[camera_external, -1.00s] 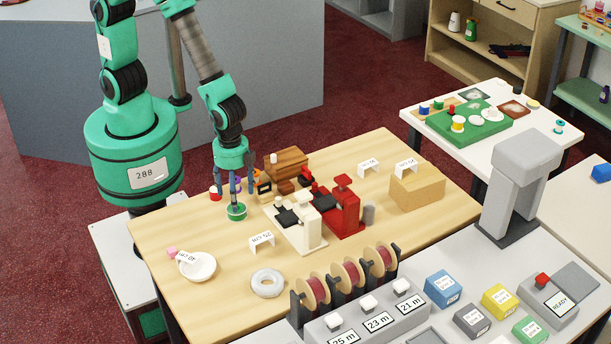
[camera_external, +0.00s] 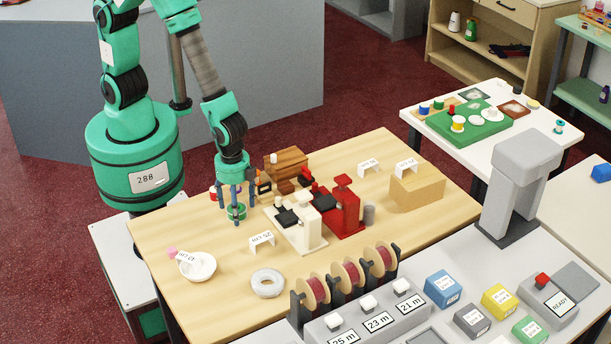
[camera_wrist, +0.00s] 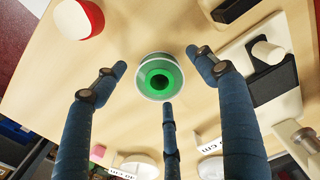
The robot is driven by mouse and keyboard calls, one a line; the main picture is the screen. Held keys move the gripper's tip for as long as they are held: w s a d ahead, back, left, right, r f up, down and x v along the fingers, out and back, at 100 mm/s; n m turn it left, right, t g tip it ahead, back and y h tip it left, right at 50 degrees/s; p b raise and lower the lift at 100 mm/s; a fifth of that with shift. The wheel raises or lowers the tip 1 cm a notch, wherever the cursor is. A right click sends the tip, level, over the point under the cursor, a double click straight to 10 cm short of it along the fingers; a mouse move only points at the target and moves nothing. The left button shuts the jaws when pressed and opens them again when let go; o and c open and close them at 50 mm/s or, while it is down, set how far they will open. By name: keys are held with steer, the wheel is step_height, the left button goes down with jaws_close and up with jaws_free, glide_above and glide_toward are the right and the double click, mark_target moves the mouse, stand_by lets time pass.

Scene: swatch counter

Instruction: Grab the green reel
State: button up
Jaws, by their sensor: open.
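The green reel (camera_external: 236,212) stands on the wooden table near its back-left part, below my gripper. In the wrist view the green reel (camera_wrist: 160,77) shows end-on, with a bright green middle, a dark hole and a pale rim. My gripper (camera_external: 237,205) points down with its fingers spread around the reel. In the wrist view my gripper's (camera_wrist: 160,85) three blue fingers are open, left, right and below the reel, with visible gaps between them and it.
A red-and-white round thing (camera_wrist: 80,18) lies close on the left in the wrist view. A white device (camera_external: 300,230) and a red device (camera_external: 342,210) stand right of the reel. A white dish (camera_external: 197,267) and a pale ring (camera_external: 267,283) lie nearer the front.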

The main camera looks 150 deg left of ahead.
stand_by(0.4)
steer(key=c, duration=1.2)
steer(key=shift+r, duration=0.2)
steer(key=shift+r+p, duration=0.3)
steer(key=shift+r, duration=0.3)
step_height(320, 180, up, 2)
steer(key=shift+r+p, duration=0.1)
steer(key=shift+p, duration=0.35)
steer(key=s+d+p, duration=0.1)
steer(key=s, duration=0.4)
steer(key=s+d+r, duration=0.1)
steer(key=s+d, duration=0.1)
steer(key=s, duration=0.3)
steer(key=s+d+p, duration=0.1)
steer(key=s+d, duration=0.1)
steer(key=s, duration=0.3)
steer(key=shift+s+r+p, duration=0.1)
steer(key=shift+r+p, duration=0.05)
steer(key=shift+p, duration=0.2)
